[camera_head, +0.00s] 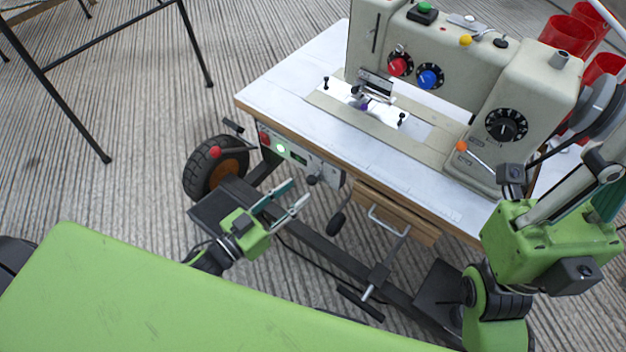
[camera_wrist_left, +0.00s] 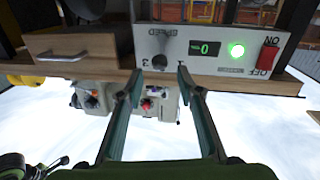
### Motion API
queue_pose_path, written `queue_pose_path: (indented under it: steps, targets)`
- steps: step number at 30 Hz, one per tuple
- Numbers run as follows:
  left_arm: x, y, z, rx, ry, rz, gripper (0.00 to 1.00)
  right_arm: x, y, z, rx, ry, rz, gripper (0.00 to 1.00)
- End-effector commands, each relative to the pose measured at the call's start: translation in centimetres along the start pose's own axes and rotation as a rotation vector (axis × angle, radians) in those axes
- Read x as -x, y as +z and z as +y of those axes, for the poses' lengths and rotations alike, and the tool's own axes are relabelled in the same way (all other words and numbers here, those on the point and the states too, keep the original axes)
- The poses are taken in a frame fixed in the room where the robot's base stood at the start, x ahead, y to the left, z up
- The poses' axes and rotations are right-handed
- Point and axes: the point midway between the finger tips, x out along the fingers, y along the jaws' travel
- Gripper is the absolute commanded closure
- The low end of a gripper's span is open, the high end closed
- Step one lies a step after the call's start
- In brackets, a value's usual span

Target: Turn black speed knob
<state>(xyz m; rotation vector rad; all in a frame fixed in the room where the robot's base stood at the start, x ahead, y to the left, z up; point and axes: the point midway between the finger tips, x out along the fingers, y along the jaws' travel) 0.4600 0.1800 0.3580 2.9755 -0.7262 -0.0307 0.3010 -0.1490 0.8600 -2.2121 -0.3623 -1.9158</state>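The black speed knob (camera_wrist_left: 160,62) sits on a light grey control panel (camera_wrist_left: 203,66), which shows upside down in the left wrist view. In the head view the knob (camera_head: 312,180) is at the front underside of the sewing table. My left gripper (camera_wrist_left: 159,76) is open and empty, with its two teal fingers pointing at the knob. In the wrist view the knob lies between the fingertips, seemingly just beyond them; contact is not visible. In the head view the left gripper (camera_head: 299,190) is just below the knob.
The panel has a display reading 0 (camera_wrist_left: 205,48), a lit green lamp (camera_wrist_left: 236,50) and a red switch (camera_wrist_left: 269,57). A wooden drawer (camera_head: 395,212) hangs right of the panel. A sewing machine (camera_head: 535,85) stands on the white tabletop (camera_head: 290,80).

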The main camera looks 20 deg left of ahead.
Motion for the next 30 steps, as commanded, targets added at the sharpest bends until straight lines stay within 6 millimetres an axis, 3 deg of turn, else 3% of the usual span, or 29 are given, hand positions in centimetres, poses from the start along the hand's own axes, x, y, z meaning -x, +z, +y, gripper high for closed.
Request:
queue_pose_path:
  steps: [3, 9, 15, 23, 27, 30]
  targets:
    - [-2.6, 0.2, 0.0, -0.002, 0.001, 0.004, 0.66, -0.1, 0.0, -0.1, 0.003, -0.010, 0.027, 1.00]
    - [-5.5, 0.1, 0.0, -0.001, 0.002, 0.003, 0.66, -0.6, 0.0, -0.1, 0.007, -0.021, 0.054, 1.00]
    - [-6.7, 0.0, 0.0, 0.000, 0.001, 0.001, 0.66, -1.0, 0.0, -0.2, 0.009, -0.026, 0.065, 1.00]
    - [-6.7, 0.0, 0.0, 0.000, 0.000, 0.000, 0.66, -1.0, 0.0, -0.2, 0.009, -0.027, 0.065, 1.00]
    - [-6.7, 0.0, 0.0, 0.000, 0.000, 0.000, 1.00, -1.0, 0.0, -0.2, 0.009, -0.027, 0.064, 1.00]
    - [-6.7, 0.0, 0.0, 0.000, 0.000, 0.000, 1.00, -1.0, 0.0, -0.2, 0.008, -0.027, 0.064, 1.00]
